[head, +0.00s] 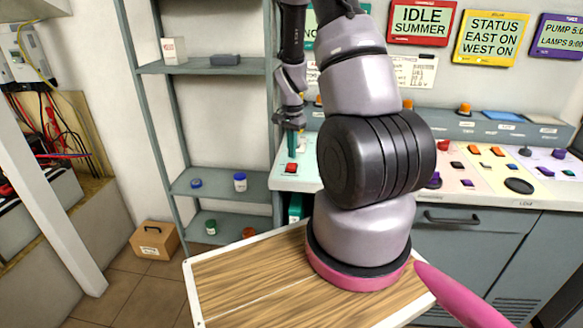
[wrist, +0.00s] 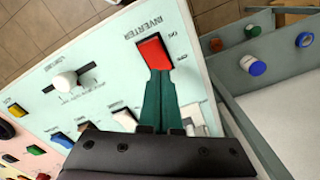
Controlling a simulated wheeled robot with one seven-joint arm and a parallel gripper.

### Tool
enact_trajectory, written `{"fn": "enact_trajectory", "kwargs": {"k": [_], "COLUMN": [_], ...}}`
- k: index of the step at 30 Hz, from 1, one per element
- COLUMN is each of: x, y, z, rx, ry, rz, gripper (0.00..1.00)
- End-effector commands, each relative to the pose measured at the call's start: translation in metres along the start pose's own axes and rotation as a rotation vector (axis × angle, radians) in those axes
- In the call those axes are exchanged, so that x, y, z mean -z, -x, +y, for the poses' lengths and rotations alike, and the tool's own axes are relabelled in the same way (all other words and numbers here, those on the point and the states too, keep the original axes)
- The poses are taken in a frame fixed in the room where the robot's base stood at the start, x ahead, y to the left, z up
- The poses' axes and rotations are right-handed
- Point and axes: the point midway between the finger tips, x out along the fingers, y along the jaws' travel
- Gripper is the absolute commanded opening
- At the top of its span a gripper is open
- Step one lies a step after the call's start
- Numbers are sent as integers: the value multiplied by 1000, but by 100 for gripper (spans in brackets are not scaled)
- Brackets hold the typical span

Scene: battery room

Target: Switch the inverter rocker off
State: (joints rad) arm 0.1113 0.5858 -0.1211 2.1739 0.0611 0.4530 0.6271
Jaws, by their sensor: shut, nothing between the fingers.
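The inverter rocker is a red switch in a dark frame on a pale mint panel, labelled INVERTER. It shows in the wrist view (wrist: 154,52) and small in the head view (head: 291,168). My gripper (wrist: 157,76) has its green fingers shut together and empty, with the tips at the near end of the rocker. In the head view my gripper (head: 291,152) points down just above the rocker. I cannot tell whether the tips touch it. The near edge of the rocker is partly hidden by the fingers, and its on or off position is unclear.
A white slider knob (wrist: 65,80) sits left of the rocker, with a blue switch (wrist: 62,140) and white switches below. Shelves (head: 205,183) with small jars stand left of the console. A wooden-topped surface (head: 250,275) lies in front.

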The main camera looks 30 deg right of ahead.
Motion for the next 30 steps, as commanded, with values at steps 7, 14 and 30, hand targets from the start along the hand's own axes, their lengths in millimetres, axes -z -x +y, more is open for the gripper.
{"fn": "enact_trajectory", "kwargs": {"k": [7,14,30], "x": [0,0,0], "y": [21,39,48], "z": [-1,-1,0], "rx": [3,2,1], "ry": [0,1,-1], "rz": [2,1,0], "gripper": [0,0,0]}}
